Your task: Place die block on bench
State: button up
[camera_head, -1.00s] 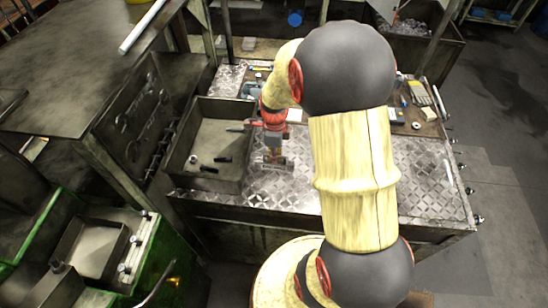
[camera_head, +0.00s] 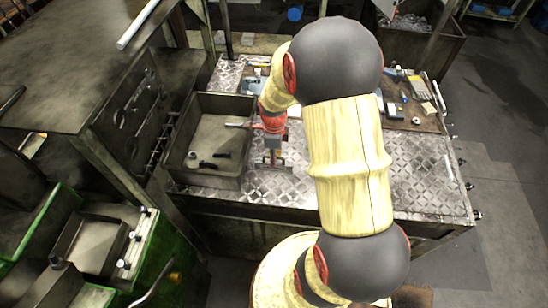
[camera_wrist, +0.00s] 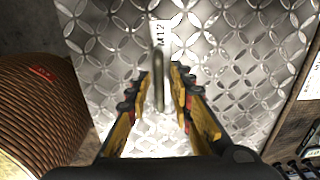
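A slim grey upright part (camera_wrist: 159,80), perhaps the die block's handle or edge, shows between my fingers in the wrist view. A white label marked M12 (camera_wrist: 161,33) lies just beyond it. My gripper (camera_wrist: 160,78) points down over the bench, its two yellow-padded fingers on either side of the part with narrow gaps. In the head view my gripper (camera_head: 272,150) is above the bench (camera_head: 345,185), just right of the grey tray. The block's body is mostly hidden, and its exact contact with the bench cannot be told.
The grey tray (camera_head: 247,182) holds a few small dark parts. A brown board (camera_head: 425,125) with tools lies at the bench's right back. A green machine (camera_head: 150,262) stands at lower left. The bench's front right is clear.

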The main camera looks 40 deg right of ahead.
jog(key=shift+r, duration=0.1)
notch_tip(320, 180, up, 12)
jog(key=p, duration=0.1)
jog(key=s+a+r+n+t, duration=0.2)
jog(key=s+a+r+n, duration=0.1)
jog(key=a+r+n, duration=0.85)
jog(key=s+a+r+n+t, duration=0.1)
jog(key=s+a+r+n, duration=0.1)
jog(key=n, duration=0.3)
jog(key=s+a+r+n+t, duration=0.1)
jog(key=s+a+r+n, duration=0.1)
jog(key=s+a+n, duration=0.1)
jog(key=s+a+r+n+t, duration=0.1)
jog(key=s+a+r+n, duration=0.1)
jog(key=n, duration=0.6)
jog(key=shift+s+a+r, duration=0.15)
jog(key=shift+s+a, duration=0.25)
jog(key=shift+s, duration=0.25)
jog(key=shift+s+a+r, duration=0.15)
jog(key=shift+s+a, duration=0.25)
jog(key=shift+s, duration=0.2)
notch_tip(320, 180, down, 11)
jog(key=b, duration=1.1)
jog(key=shift+f, duration=0.2)
